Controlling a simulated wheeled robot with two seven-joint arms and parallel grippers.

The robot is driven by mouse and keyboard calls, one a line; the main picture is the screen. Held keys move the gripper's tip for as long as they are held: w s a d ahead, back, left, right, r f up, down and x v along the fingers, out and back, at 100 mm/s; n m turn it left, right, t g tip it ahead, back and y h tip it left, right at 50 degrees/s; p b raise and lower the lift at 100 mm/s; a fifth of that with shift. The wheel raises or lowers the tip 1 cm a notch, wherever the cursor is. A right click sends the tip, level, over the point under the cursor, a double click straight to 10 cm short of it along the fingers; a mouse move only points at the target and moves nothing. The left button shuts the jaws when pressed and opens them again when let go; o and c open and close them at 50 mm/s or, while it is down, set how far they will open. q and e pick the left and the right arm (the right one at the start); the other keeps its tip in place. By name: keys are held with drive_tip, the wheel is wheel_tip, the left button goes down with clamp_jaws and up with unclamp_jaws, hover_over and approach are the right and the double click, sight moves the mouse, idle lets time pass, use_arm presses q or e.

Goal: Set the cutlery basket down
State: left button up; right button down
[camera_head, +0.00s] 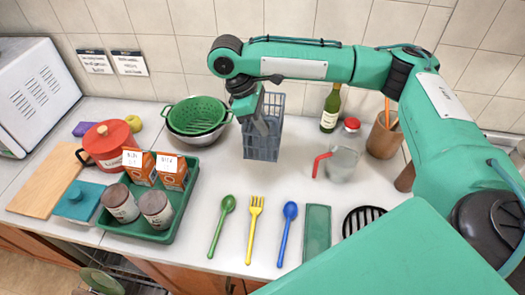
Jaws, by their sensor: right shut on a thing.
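The cutlery basket (263,147) is a grey-blue slatted container in the middle of the counter, toward the wall. My right gripper (264,124) reaches down at its upper left side and is shut on it. The basket looks upright. Whether its base touches the counter or hangs just above it, I cannot tell. The gripper's fingertips are partly hidden by the basket. My left gripper is not in view.
A green colander (197,116) in a metal bowl stands close left of the basket. A glass pitcher (342,164) with a red handle stands to the right. A green spoon (221,225), yellow fork (254,228) and blue spoon (287,232) lie in front. A green tray (150,234) holds boxes and jars.

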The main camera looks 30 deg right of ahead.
hover_over(261, 158)
drive_tip(key=f, duration=0.4)
drive_tip(key=shift+w+d+f, duration=0.25)
drive_tip(key=shift+d, duration=0.05)
wheel_tip(261, 158, down, 5)
drive_tip(key=shift+f+p, duration=0.1)
drive_tip(key=shift+p, duration=0.45)
drive_tip(key=shift+f, duration=0.4)
drive_tip(key=c, duration=1.5)
unclamp_jaws()
drive_tip(key=shift+r, duration=0.1)
drive_tip(key=shift+w+a+r, duration=0.1)
drive_tip(key=shift+w+r, duration=0.05)
drive_tip(key=shift+r, duration=0.15)
drive_tip(key=b+v, duration=0.2)
drive_tip(key=v, duration=0.9)
drive_tip(key=shift+r, duration=0.15)
